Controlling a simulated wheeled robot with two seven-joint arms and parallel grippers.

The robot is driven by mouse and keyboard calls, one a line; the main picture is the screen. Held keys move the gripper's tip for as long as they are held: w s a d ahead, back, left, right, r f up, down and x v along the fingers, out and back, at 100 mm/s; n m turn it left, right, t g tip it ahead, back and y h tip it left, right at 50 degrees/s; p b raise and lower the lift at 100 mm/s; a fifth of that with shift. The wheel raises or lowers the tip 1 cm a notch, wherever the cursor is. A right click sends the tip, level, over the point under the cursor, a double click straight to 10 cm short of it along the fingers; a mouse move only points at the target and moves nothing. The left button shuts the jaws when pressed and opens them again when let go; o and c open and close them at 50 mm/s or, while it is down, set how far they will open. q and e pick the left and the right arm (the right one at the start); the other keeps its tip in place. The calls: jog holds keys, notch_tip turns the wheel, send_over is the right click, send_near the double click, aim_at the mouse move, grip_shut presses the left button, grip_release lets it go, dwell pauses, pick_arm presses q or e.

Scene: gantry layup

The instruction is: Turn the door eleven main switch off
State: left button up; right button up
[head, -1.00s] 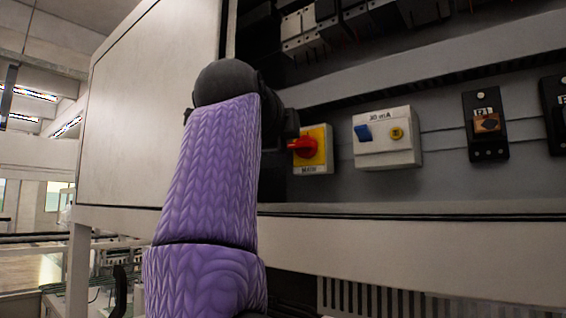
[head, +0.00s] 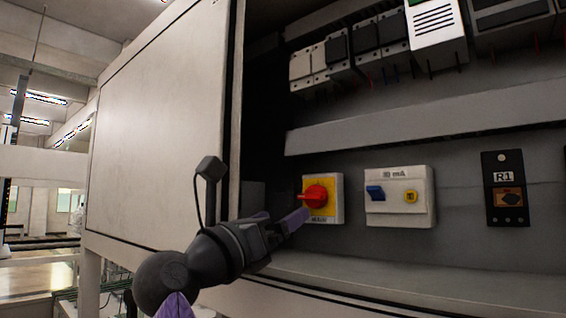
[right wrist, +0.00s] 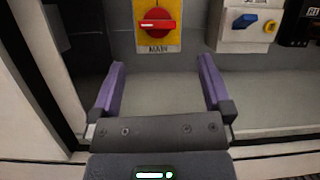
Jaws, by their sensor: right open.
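The main switch is a red rotary knob (head: 315,195) on a yellow plate in a white frame, labelled MAIN, on the cabinet's lower panel. The knob also shows in the right wrist view (right wrist: 157,23), with its handle lying horizontal. My right gripper (head: 298,218) is just in front of and left of the switch, below knob height. In the right wrist view its two purple fingers (right wrist: 161,78) are spread apart and empty, with the switch beyond them. They do not appear to touch the knob. My left gripper is not in view.
A white box with a blue switch (head: 400,196) sits right of the main switch, then a black R1 unit (head: 505,188). Breakers (head: 380,46) line the upper rail. The cabinet's open door (head: 160,125) stands at left; a ledge (head: 440,285) runs below.

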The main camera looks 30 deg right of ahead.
aim_at(308, 198)
jog(key=shift+s+a+m, duration=0.1)
jog(key=shift+a+m, duration=0.4)
jog(key=shift+m, duration=0.2)
jog(key=shift+d+p, duration=0.15)
jog(key=shift+p, duration=0.2)
jog(key=p+x, duration=0.5)
jog(key=x, duration=0.3)
jog(key=shift+w+d+r, duration=0.2)
jog(key=shift+d+r, duration=0.05)
jog(key=shift+d, duration=0.05)
jog(key=shift+w+d, duration=0.15)
jog(key=shift+d, duration=0.15)
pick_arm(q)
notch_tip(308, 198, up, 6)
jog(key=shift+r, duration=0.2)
pick_arm(e)
jog(key=shift+f, duration=0.1)
jog(key=c, duration=1.2)
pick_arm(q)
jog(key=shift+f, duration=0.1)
pick_arm(e)
jog(key=shift+n+t, duration=0.4)
jog(key=shift+t, duration=0.1)
